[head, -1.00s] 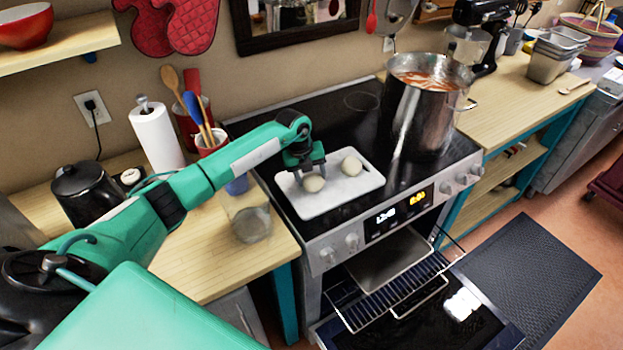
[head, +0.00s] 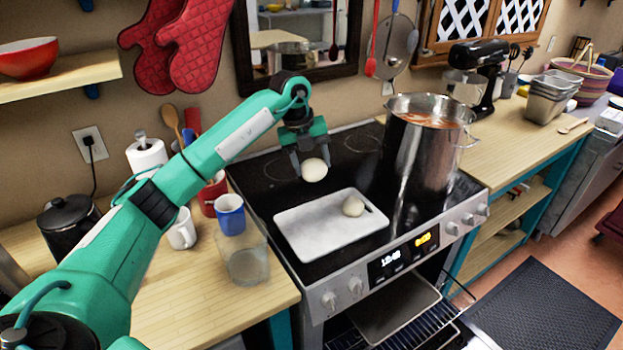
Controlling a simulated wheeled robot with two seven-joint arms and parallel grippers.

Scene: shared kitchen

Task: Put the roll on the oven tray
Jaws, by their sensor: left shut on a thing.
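My left gripper (head: 306,166) is shut on a round pale roll (head: 315,170) and holds it in the air above the back part of the white cutting board. The front of the oven is cut off by the frame. My right gripper is not in view.
A large steel pot (head: 425,150) of red soup stands on the stove's right side. A glass jar (head: 245,262), a blue mug (head: 230,214) and a white mug (head: 181,230) stand on the left counter. A dark floor mat (head: 545,315) lies right of the oven.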

